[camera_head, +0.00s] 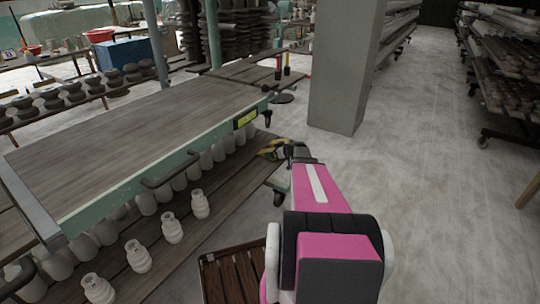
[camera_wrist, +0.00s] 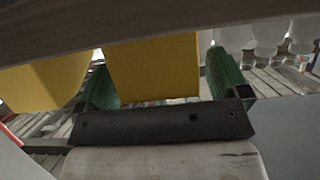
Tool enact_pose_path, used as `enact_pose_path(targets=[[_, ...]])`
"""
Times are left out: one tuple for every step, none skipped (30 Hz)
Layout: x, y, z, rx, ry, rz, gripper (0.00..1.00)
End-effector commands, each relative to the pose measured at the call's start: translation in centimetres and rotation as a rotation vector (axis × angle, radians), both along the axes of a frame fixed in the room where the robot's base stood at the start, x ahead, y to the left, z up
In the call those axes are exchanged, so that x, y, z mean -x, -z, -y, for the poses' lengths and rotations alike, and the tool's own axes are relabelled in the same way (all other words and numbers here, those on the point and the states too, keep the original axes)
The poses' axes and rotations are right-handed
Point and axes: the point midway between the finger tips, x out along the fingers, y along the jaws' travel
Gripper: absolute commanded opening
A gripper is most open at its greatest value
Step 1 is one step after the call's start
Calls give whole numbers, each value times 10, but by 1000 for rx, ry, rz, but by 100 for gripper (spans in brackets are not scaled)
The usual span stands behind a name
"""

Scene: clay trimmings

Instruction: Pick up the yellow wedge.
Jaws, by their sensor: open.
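A yellow wedge (camera_wrist: 152,68) shows in the wrist view between the two green fingers of my gripper (camera_wrist: 163,85). My gripper is open, with one finger on each side of the wedge; I cannot tell whether either touches it. A second yellow piece (camera_wrist: 45,82) lies to the left, outside the left finger. A wooden edge crosses the top of the wrist view and hides the upper parts of both. In the head view my gripper (camera_head: 273,150) is at the table's right end, low beside the lower shelf, with small yellow patches at its tips.
A wooden-topped table (camera_head: 140,140) with a green frame stands left of my arm. White jars (camera_head: 171,228) line its lower shelf. A slatted wooden crate (camera_head: 228,276) lies near my arm's base. A grey pillar (camera_head: 345,70) stands behind.

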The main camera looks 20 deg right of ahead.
Motion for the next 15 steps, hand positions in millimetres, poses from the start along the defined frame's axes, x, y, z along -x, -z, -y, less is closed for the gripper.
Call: enact_pose_path(targets=[[-6,3,-4,0,-1,0,94],[-8,4,-5,0,-1,0,94],[-9,5,-7,0,-1,0,94],[-10,5,-8,0,0,0,94],[-10,5,-8,0,0,0,94],[-10,5,-8,0,0,0,94],[-9,5,-8,0,0,0,94],[-9,5,-8,0,0,0,94],[-9,5,-8,0,0,0,94],[-9,5,-8,0,0,0,90],[-9,5,-8,0,0,0,81],[-9,5,-8,0,0,0,68],[-9,5,-8,0,0,0,58],[-9,5,-8,0,0,0,48],[-9,5,-8,0,0,0,35]])
